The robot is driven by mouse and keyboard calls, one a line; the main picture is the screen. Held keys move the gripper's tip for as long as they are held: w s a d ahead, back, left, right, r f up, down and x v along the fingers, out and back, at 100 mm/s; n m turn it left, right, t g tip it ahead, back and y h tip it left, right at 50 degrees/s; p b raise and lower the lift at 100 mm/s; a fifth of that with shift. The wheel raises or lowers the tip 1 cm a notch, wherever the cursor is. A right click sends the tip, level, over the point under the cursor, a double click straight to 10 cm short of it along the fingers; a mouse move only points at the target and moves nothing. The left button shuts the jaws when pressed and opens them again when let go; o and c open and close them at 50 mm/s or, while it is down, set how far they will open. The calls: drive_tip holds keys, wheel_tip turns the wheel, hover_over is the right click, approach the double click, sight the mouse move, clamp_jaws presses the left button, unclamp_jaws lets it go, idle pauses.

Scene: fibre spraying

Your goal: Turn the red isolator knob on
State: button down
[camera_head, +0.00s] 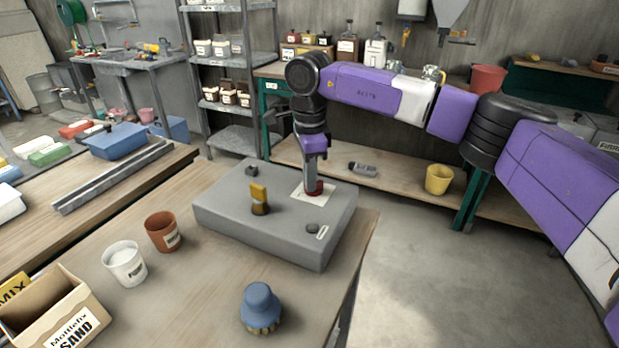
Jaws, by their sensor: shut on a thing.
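The red isolator knob (318,188) sits on a pale square plate (299,191) on top of a grey box (227,211), near the box's back right. My gripper (312,186) points straight down over it and is shut on the knob. The fingers hide most of the knob, so I cannot tell which way it is turned.
On the box are a yellow-and-brown lever (259,197), a small dark knob (312,228) and a dark block (251,170). A brown cup (162,232), a white cup (124,263), a blue-topped brush (261,305) and a sand carton (60,310) stand on the table nearby.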

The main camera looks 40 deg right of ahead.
drive_tip(key=shift+m, duration=0.4)
drive_tip(key=m, duration=0.2)
drive_tip(key=shift+w+d+m, duration=0.1)
drive_tip(key=shift+w+m, duration=0.05)
drive_tip(key=shift+m, duration=0.25)
drive_tip(key=m, duration=0.2)
drive_tip(key=m+p, duration=0.1)
drive_tip(key=m, duration=0.1)
drive_tip(key=shift+w+d+m, duration=0.1)
drive_tip(key=shift+d+m, duration=0.1)
drive_tip(key=shift+m, duration=0.1)
drive_tip(key=m, duration=0.4)
drive_tip(key=shift+d+p, duration=0.2)
drive_tip(key=shift+p, duration=0.15)
drive_tip(key=shift+d+m, duration=0.1)
drive_tip(key=shift+m, duration=1.7)
drive_tip(key=c, duration=1.5)
unclamp_jaws()
